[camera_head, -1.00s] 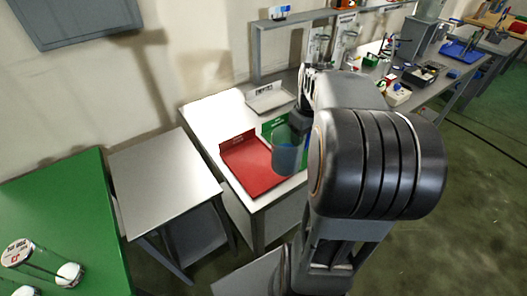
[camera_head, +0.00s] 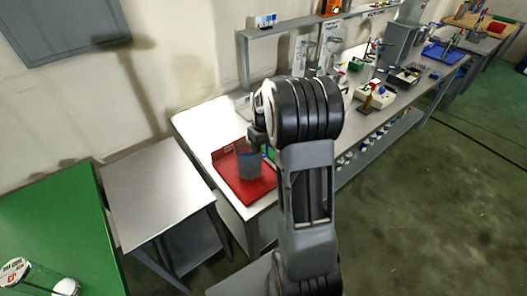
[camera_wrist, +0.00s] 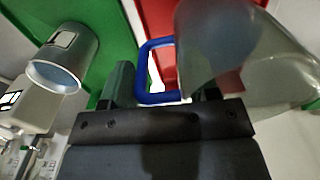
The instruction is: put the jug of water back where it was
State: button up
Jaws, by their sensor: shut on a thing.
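The jug (camera_head: 250,166) is a see-through grey-blue vessel over the middle of the red tray (camera_head: 262,190) in the head view. In the wrist view the jug (camera_wrist: 240,50) fills the upper right, with its blue handle (camera_wrist: 143,72) toward the fingers. My gripper (camera_wrist: 162,92) is shut on the jug's handle; the arm partly hides this grip in the head view. The jug looks close to upright in the head view. I cannot tell whether its base touches the tray.
A green tray (camera_wrist: 112,30) with a silvery cup (camera_wrist: 65,58) lies beside the red tray in the wrist view. A bare metal table (camera_head: 155,190) and a green table (camera_head: 60,225) stand left. A shelf (camera_head: 310,24) and lab gear are behind and right.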

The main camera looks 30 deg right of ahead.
jog(key=shift+f, duration=1.5)
jog(key=shift+f, duration=0.1)
jog(key=shift+f, duration=0.15)
jog(key=o, duration=1.4)
